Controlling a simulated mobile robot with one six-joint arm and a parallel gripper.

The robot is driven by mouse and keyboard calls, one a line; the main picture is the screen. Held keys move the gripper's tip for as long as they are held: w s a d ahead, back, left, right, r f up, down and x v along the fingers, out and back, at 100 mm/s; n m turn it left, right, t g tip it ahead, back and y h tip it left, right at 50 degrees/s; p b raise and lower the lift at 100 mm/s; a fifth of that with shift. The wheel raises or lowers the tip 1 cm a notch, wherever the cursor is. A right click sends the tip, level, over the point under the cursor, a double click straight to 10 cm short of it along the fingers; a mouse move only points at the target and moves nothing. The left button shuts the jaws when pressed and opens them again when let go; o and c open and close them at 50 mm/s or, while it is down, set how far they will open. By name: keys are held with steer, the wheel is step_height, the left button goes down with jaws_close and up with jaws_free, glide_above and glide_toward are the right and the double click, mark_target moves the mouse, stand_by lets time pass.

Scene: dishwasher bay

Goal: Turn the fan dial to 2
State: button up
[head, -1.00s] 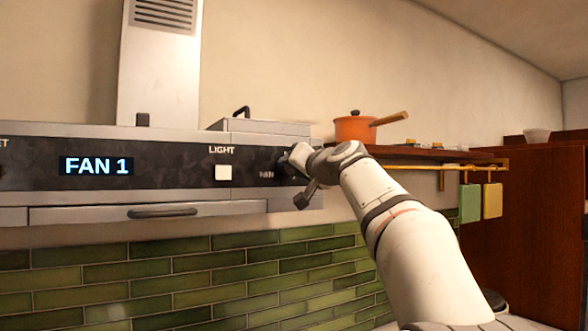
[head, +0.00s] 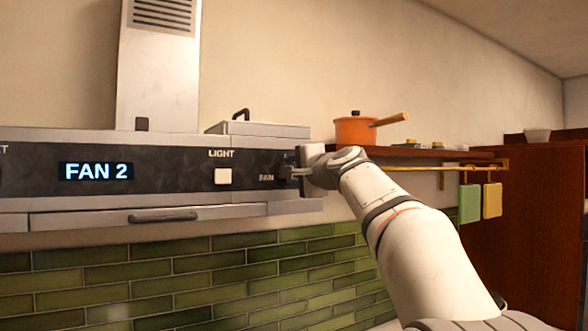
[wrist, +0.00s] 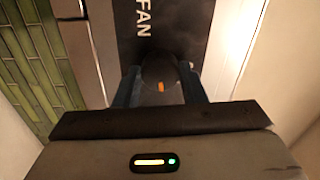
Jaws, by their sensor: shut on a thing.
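The fan dial (wrist: 158,68) is a dark round knob with an orange mark, beside the FAN label on the hood's black panel. In the head view the dial (head: 285,172) is partly hidden by my gripper. My gripper (head: 293,172) is shut on the dial, with a finger on each side of it in the wrist view (wrist: 160,92). The display (head: 97,171) on the panel reads FAN 2.
A white LIGHT button (head: 223,176) sits left of the dial. A drawer-like front with a dark handle (head: 163,217) is below the panel.

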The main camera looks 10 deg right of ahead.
steer(key=shift+m, duration=0.6)
steer(key=o, duration=1)
steer(key=shift+s, duration=0.1)
steer(key=b+v, duration=0.3)
steer(key=v, duration=0.4)
steer(key=shift+s+d, duration=0.15)
steer(key=shift+s, duration=0.15)
